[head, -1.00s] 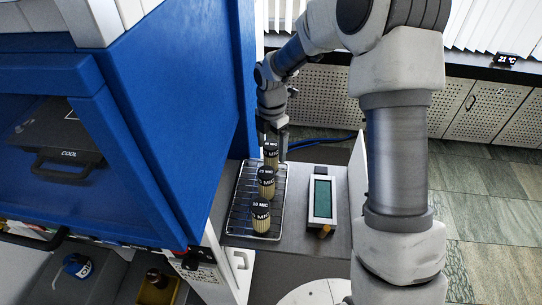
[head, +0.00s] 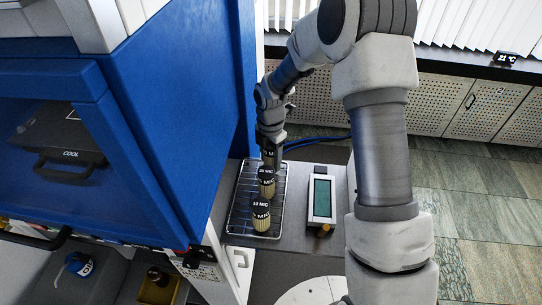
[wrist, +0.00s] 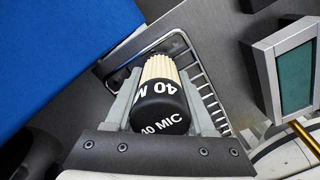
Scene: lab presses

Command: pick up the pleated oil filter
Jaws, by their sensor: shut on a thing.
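Three cream pleated filters with black labelled bands stand in a row on a wire rack (head: 238,200). My gripper (head: 271,146) is at the rearmost one, the pleated oil filter (head: 269,157), which it partly hides. In the wrist view this filter (wrist: 160,104), marked "40 MIC" on its black cap, sits between the two grey fingers. The fingers are shut on its sides. I cannot tell whether its base is clear of the rack. The middle filter (head: 266,186) and the front filter (head: 261,217) stand apart from my gripper.
A device with a green screen (head: 322,199) stands just right of the rack. A blue cabinet (head: 170,120) rises close on the left, with a dark box marked "COOL" (head: 60,142) inside. Bare grey bench shows between the rack and the device.

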